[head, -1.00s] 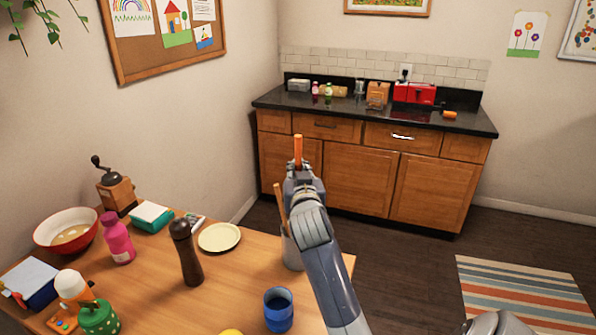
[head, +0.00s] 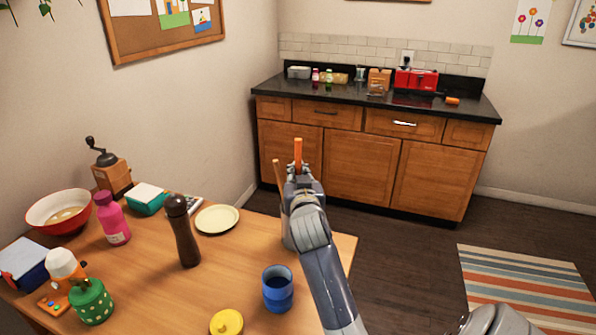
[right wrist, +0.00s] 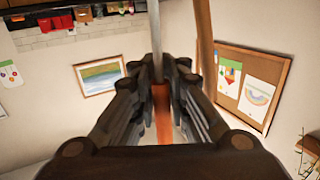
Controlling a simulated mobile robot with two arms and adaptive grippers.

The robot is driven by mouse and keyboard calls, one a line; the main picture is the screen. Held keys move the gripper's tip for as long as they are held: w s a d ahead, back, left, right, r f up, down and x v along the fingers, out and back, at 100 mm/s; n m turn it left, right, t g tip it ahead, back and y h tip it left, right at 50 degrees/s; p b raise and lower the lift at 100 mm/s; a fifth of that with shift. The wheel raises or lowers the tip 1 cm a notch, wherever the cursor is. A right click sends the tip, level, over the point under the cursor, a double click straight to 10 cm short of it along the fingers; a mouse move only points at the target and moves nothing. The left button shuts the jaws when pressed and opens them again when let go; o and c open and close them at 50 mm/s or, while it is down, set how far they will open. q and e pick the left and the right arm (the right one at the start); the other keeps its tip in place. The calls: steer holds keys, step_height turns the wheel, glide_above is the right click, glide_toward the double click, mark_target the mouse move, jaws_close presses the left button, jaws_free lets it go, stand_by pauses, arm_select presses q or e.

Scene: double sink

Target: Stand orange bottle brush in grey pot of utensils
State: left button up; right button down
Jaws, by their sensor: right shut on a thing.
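The orange bottle brush shows its upright orange handle (head: 298,152) above my right gripper (head: 299,176). In the right wrist view, the right gripper (right wrist: 161,98) is shut on the orange handle (right wrist: 162,118), and a thin grey shaft (right wrist: 157,40) runs on from it. The grey pot (head: 287,232) stands near the table's right edge, mostly hidden behind my right arm. A wooden utensil (head: 279,178) rises from it, just left of the gripper. It also shows close beside the fingers in the right wrist view (right wrist: 205,50). The brush's lower end is hidden in the head view.
A blue cup (head: 278,290), a brown mill (head: 181,232), a cream plate (head: 217,219) and a yellow lid (head: 227,323) are on the table (head: 165,290) near the pot. A counter (head: 330,102) stands behind, beyond open floor.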

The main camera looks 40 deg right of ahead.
arm_select(q)
steer(key=shift+f, duration=0.3)
arm_select(e)
steer(key=shift+f, duration=0.45)
steer(key=c, duration=1.5)
jaws_free()
